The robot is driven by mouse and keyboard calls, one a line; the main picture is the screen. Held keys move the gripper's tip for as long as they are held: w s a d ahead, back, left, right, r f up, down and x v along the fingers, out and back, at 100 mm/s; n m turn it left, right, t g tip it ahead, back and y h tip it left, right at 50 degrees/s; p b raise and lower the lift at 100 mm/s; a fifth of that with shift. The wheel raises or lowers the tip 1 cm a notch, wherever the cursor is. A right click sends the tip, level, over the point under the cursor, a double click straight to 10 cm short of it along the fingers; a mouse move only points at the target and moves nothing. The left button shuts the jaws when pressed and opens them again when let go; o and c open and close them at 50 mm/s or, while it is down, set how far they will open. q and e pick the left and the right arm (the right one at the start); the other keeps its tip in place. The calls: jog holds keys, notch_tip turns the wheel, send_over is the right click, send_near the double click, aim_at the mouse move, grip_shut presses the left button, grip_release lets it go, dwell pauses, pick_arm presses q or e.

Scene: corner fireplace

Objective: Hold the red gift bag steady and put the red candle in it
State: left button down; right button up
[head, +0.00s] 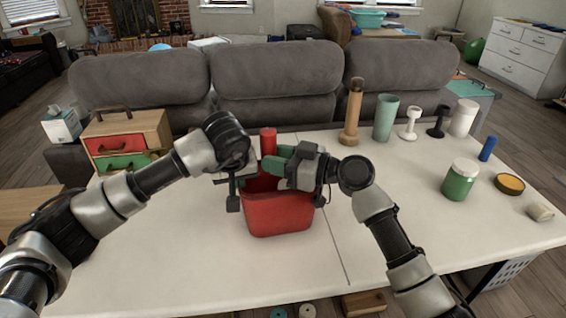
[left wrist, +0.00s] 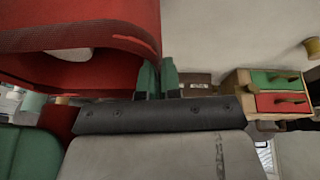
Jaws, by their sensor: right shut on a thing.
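The red gift bag (head: 279,214) stands open and upright on the white table in front of the sofa. The red candle (head: 268,138) is upright over the back of its opening, and its lower end is hidden. My right gripper (head: 274,163) is shut on the candle, above the bag's mouth. My left gripper (head: 236,190) is low at the bag's left side. In the left wrist view, the bag (left wrist: 100,22) fills the upper left, and its edge comes up to my left gripper's green fingertips (left wrist: 160,78). A narrow gap shows between them; their grip on the bag is unclear.
Behind the bag are a brown bottle (head: 353,110), a green cup (head: 385,117) and candle holders (head: 410,122). A green jar (head: 459,180) and a yellow-topped tin (head: 509,183) are at right. A wooden drawer box (head: 150,122) is at left. The table's front is clear.

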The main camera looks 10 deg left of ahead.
dwell(0.4)
jog(key=shift+f, duration=1.15)
jog(key=shift+f, duration=0.8)
jog(key=shift+f, duration=0.2)
